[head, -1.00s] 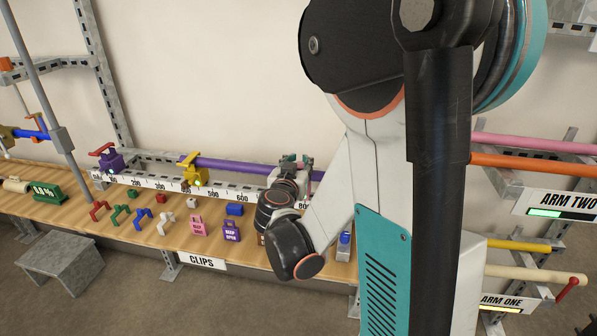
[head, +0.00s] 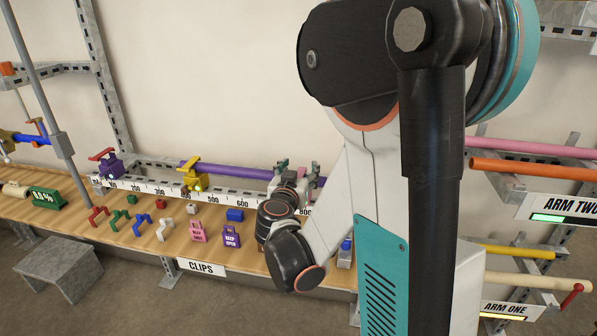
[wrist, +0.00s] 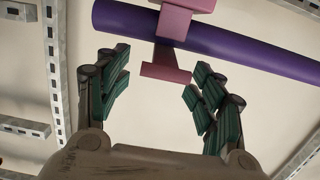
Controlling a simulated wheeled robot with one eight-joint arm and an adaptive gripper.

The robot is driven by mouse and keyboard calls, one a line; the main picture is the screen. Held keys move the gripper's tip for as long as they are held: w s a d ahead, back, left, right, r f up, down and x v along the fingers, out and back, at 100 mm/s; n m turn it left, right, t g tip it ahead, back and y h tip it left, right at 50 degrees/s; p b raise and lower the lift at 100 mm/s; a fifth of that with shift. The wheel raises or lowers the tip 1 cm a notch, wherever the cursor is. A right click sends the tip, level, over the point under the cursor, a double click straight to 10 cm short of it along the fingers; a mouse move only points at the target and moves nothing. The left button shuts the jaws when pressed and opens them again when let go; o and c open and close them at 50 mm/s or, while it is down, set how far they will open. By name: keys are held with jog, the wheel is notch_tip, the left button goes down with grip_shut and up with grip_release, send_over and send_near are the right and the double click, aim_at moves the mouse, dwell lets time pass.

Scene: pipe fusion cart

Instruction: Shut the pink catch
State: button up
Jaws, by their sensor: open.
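The pink catch (wrist: 166,72) shows in the wrist view at the purple pipe (wrist: 230,43). It has a block above, a narrow neck over the pipe and a flat plate on the pipe's lower side. I cannot tell whether it is closed. My gripper (wrist: 161,80) is open, its green-padded fingers apart on either side of the plate, with a visible gap to each. In the head view my gripper (head: 297,168) is by the right part of the same purple pipe (head: 235,171); my wrist and arm hide most of the catch there.
A yellow clamp (head: 191,174) and a purple clamp (head: 108,164) stand further left along the white ruler (head: 225,195). Several small clips and a pink tag (head: 198,232) lie on the wooden bench (head: 70,212). Metal rails (wrist: 53,80) border the wrist view.

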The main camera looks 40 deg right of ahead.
jog(key=shift+s+a, duration=0.1)
jog(key=shift+a, duration=0.05)
jog(key=v, duration=1.1)
jog(key=shift+s+a, duration=0.2)
jog(key=shift+s, duration=0.1)
jog(key=s+a+f+n+g+y, duration=0.1)
jog(key=s+a+n+y, duration=0.4)
jog(key=a, duration=0.3)
jog(key=s+a+f+n+g+y, duration=0.1)
jog(key=s+a+n+g+y, duration=0.1)
jog(key=s+a+n+y, duration=0.3)
jog(key=s+a+y, duration=0.1)
jog(key=a+y, duration=0.1)
jog(key=a, duration=0.1)
jog(key=shift+s+a+f+y, duration=0.2)
jog(key=shift+s+a+y, duration=0.05)
jog(key=shift+s+y, duration=0.15)
